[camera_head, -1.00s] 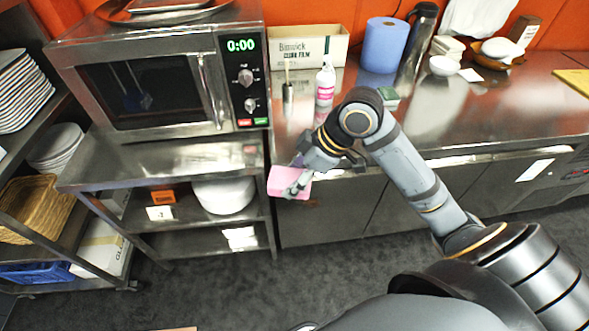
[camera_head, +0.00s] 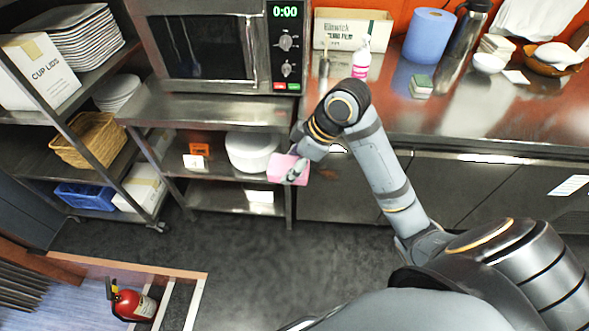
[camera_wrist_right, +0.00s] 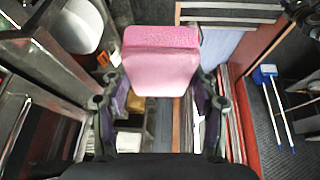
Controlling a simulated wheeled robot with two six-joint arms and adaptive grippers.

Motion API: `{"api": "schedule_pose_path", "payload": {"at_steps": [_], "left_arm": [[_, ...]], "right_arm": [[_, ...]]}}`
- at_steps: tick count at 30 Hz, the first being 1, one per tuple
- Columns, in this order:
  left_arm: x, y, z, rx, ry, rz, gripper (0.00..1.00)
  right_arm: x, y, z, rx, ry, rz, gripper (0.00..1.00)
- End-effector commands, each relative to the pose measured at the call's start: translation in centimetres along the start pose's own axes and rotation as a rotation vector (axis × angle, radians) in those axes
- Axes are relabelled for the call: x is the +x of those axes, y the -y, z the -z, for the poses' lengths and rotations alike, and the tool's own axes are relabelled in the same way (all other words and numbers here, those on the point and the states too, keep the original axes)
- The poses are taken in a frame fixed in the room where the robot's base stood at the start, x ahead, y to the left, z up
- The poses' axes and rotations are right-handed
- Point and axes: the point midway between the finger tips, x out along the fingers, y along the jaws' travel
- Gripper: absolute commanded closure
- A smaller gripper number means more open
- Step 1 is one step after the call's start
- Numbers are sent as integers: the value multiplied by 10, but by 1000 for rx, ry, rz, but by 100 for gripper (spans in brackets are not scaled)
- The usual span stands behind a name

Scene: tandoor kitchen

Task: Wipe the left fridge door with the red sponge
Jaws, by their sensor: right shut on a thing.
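My right gripper (camera_head: 297,172) is shut on the red sponge (camera_head: 284,166), which looks pink. In the right wrist view the sponge (camera_wrist_right: 160,68) sits between the two fingers of the gripper (camera_wrist_right: 159,88), with a darker pink face at its far end. The left fridge door (camera_head: 335,195) is a steel panel under the counter, partly hidden by my right arm. In the head view the sponge overlaps the right end of the steel rack, left of that door. I cannot tell contact with either. My left gripper is not in view.
A microwave (camera_head: 205,45) stands on a steel rack (camera_head: 205,108) with a white bowl stack (camera_head: 250,150). The counter (camera_head: 400,110) holds a spray bottle (camera_head: 361,57) and blue roll (camera_head: 428,36). A fire extinguisher (camera_head: 133,304) is at lower left. The grey floor (camera_head: 235,250) is clear.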

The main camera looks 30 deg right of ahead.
Motion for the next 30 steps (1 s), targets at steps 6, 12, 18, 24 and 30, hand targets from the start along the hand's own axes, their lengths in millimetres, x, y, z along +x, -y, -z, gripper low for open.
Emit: {"api": "schedule_pose_path", "payload": {"at_steps": [6, 12, 18, 24, 30], "left_arm": [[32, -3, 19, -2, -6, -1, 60], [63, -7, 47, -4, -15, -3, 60], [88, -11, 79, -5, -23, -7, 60], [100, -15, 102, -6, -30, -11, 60], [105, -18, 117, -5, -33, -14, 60]], "right_arm": [[66, -47, -21, -63, 105, -97, 65], [139, -106, -67, -281, 326, -255, 65], [215, -151, -143, -708, 519, -509, 65], [273, -161, -198, -1044, 554, -735, 65], [315, -153, -227, -1229, 518, -887, 65]]}}
